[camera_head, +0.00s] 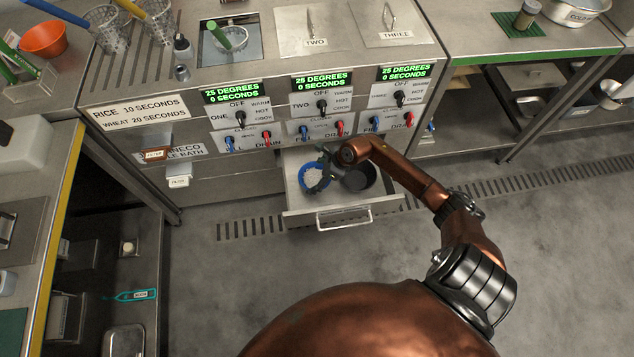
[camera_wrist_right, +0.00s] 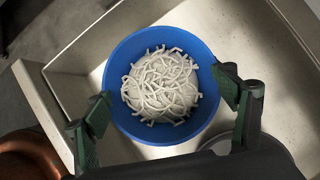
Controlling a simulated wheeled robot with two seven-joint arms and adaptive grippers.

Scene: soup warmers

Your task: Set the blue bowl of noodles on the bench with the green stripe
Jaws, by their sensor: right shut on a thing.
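The blue bowl (camera_head: 310,188) of white noodles (camera_head: 313,175) is in or just above the open drawer (camera_head: 300,207) under the warmers. My right gripper (camera_head: 325,163) reaches over the drawer. In the right wrist view, its two dark green fingers (camera_wrist_right: 165,86) stand on either side of the blue bowl (camera_wrist_right: 122,62), shut on it. The bowl is upright with its noodles (camera_wrist_right: 160,85) inside. Whether its base touches the drawer floor is hidden. The bench with the green stripe (camera_head: 535,55) stands at the upper right. My left gripper is not in view.
A dark round pot (camera_head: 360,183) sits in the drawer right of the bowl. The green-striped bench top bears a green mat (camera_head: 517,25) with a jar (camera_head: 527,14) and a metal colander (camera_head: 575,8); bare top lies around the mat. A yellow-striped bench (camera_head: 52,240) is at left.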

